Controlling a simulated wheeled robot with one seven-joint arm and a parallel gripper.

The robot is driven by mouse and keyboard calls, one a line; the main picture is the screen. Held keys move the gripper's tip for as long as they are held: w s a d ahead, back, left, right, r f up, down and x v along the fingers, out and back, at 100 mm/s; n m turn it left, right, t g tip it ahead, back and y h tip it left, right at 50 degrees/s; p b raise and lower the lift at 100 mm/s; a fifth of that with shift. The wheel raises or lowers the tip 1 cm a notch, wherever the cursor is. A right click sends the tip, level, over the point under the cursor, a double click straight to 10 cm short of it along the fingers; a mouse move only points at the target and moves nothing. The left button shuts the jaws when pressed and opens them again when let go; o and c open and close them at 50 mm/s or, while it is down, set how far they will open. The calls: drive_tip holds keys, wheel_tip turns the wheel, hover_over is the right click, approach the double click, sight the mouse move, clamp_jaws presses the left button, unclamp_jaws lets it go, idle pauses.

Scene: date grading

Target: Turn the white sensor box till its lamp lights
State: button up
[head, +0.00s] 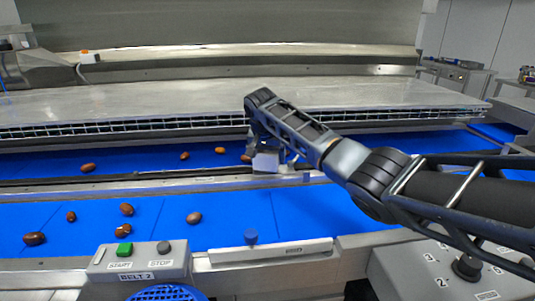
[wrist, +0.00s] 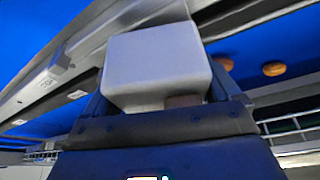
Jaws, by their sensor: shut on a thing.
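The white sensor box (head: 266,161) sits at the metal rail between the two blue belts in the head view. It fills the middle of the wrist view (wrist: 155,62) as a plain pale block, slightly tilted in the picture. My gripper (wrist: 160,98) is shut on it, with a finger at each side; in the head view my gripper (head: 270,149) reaches it from above. A small brownish patch shows at the box's lower edge in the wrist view. No lit lamp shows on the visible faces; the other faces are hidden.
Brown dates lie on the front blue belt (head: 300,212) and the rear blue belt (head: 50,166). A grey cover (head: 180,98) overhangs the rear belt. A START/STOP panel (head: 140,262) and a dial panel (head: 440,280) stand in front.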

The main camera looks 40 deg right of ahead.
sight(268, 153)
drive_tip(key=n+t+y+p, duration=0.1)
drive_tip(key=n, duration=0.2)
drive_tip(key=shift+w+n+p, duration=0.1)
drive_tip(key=shift+n+p, duration=0.25)
drive_tip(key=shift+n, duration=0.05)
drive_tip(key=o, duration=0.8)
drive_tip(key=shift+c, duration=0.2)
drive_tip(key=shift+r, duration=0.1)
drive_tip(key=shift+b+v, duration=0.4)
drive_tip(key=shift+v, duration=3.4)
